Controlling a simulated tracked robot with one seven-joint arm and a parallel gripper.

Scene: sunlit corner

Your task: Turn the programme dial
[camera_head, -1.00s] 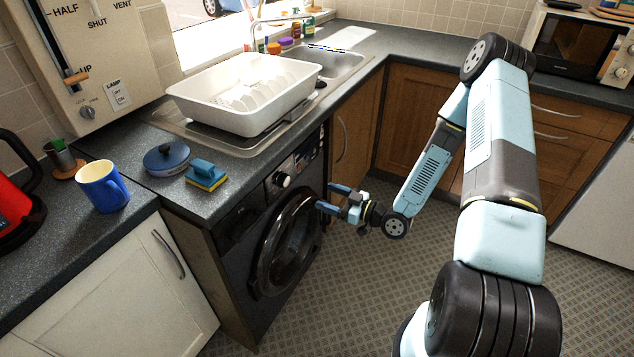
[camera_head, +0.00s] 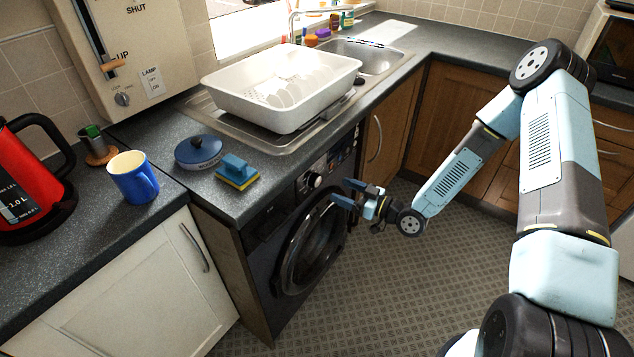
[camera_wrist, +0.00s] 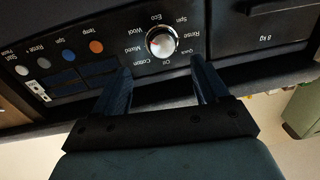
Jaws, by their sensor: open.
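The programme dial (camera_head: 315,180) is a silver knob on the control panel of the black washing machine (camera_head: 268,258). In the wrist view the dial (camera_wrist: 161,42) shows close up, with programme words printed around it, upside down. My gripper (camera_head: 346,193) is in front of the machine, to the right of the dial in the head view. It is open and empty. In the wrist view its two blue fingers (camera_wrist: 160,80) reach up toward the panel, with the dial ahead of the gap between them. The fingers look apart from the dial.
A red kettle (camera_head: 32,190) stands at the left. The patterned floor (camera_head: 420,285) before the machine is clear.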

